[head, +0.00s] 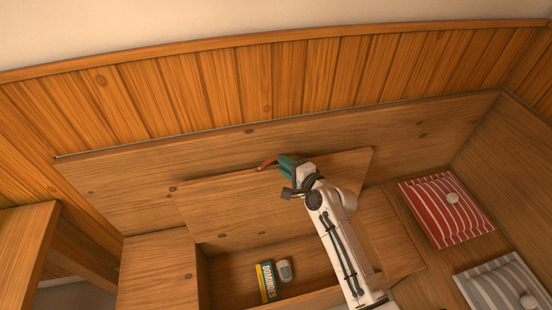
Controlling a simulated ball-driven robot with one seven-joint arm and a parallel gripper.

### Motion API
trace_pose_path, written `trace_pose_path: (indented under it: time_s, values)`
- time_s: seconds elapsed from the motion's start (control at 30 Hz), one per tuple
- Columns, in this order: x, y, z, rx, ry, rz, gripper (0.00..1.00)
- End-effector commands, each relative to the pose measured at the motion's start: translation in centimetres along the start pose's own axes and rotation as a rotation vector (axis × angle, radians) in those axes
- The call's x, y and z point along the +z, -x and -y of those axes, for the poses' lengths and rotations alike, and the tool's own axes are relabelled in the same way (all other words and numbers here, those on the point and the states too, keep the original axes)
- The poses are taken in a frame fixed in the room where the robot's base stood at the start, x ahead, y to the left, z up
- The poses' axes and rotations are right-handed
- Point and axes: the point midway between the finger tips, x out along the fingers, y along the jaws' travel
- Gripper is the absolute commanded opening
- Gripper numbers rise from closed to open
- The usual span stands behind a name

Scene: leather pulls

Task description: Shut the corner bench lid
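The corner bench lid (235,208) stands raised, leaning back near the bench's backrest, with the storage space below it open. A red-brown leather pull (266,164) curves out at the lid's upper edge. My gripper (286,165), with teal parts, is at that upper edge, right beside the pull. It hides part of the pull and of the edge. Whether its fingers are closed on the pull cannot be told. My arm crosses in front of the lid's right part.
The open compartment (228,272) holds a dominoes box (265,283) and a small grey item (285,271). A red striped cushion (435,217) and a grey striped cushion (490,289) lie on the right seat. A wooden table (22,243) stands at left.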

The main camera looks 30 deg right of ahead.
Motion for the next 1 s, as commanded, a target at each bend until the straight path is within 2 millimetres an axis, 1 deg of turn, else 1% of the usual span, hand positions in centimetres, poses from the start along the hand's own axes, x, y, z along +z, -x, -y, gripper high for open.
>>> trace_pose_path:
  time_s: [0.03, 0.1, 0.3, 0.5, 0.77, 1.0]
  values:
    - [0.0, -1.0, 0.1, -0.001, 0.001, 0.001, 0.23]
    - [0.0, -2.0, 0.1, 0.001, 0.001, 0.001, 0.23]
    - [-0.1, -4.3, 0.0, 0.0, 0.001, 0.0, 0.23]
    - [0.0, -5.2, 0.0, 0.0, 0.001, 0.0, 0.23]
    - [0.0, -5.2, 0.0, 0.0, 0.001, 0.0, 0.23]
    - [0.0, -5.2, 0.0, 0.001, 0.001, 0.0, 0.0]
